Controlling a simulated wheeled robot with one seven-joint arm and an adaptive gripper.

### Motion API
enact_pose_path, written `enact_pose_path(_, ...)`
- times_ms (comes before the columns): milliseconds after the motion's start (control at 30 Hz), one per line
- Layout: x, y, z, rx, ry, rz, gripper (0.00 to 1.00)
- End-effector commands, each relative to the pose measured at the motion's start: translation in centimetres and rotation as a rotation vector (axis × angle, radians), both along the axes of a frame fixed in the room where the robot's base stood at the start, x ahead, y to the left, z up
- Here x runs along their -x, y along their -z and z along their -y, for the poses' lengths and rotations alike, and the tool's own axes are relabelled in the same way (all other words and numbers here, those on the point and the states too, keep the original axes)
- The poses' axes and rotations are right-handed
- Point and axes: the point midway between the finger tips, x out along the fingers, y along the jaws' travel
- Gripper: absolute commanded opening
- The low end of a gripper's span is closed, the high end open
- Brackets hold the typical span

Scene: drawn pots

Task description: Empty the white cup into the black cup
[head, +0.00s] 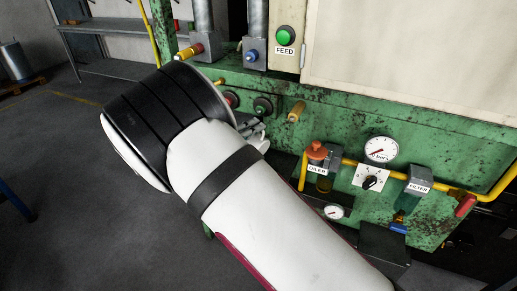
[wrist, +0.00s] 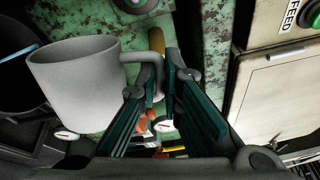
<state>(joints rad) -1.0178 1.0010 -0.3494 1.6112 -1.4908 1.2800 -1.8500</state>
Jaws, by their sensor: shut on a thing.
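The white cup (wrist: 82,88) is in the left half of the wrist view, with its rim toward the top of the picture. Its handle reaches right to my gripper (wrist: 165,62), whose fingers are shut on it. I cannot see what is inside the cup. A dark round vessel (wrist: 14,62) shows at the left edge of the wrist view, partly behind the white cup; it looks like the black cup. In the head view my arm hides both cups, and only a bit of my gripper (head: 253,130) shows past the wrist.
A worn green machine (head: 270,88) stands close ahead, with a green FEED button (head: 286,36), a yellow pipe (head: 490,190), a pressure gauge (head: 381,149) and knobs sticking out. Open grey floor (head: 60,190) lies to the left, with a metal shelf (head: 110,30) at the back.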

Motion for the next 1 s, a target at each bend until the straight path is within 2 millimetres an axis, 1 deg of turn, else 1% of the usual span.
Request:
enact_pose_path(400,-0.43,-0.35,-0.53,0.052,0.0,-0.04,0.0)
enact_pose_path(1000,-0.43,-0.37,-0.54,0.054,0.0,-0.042,0.0)
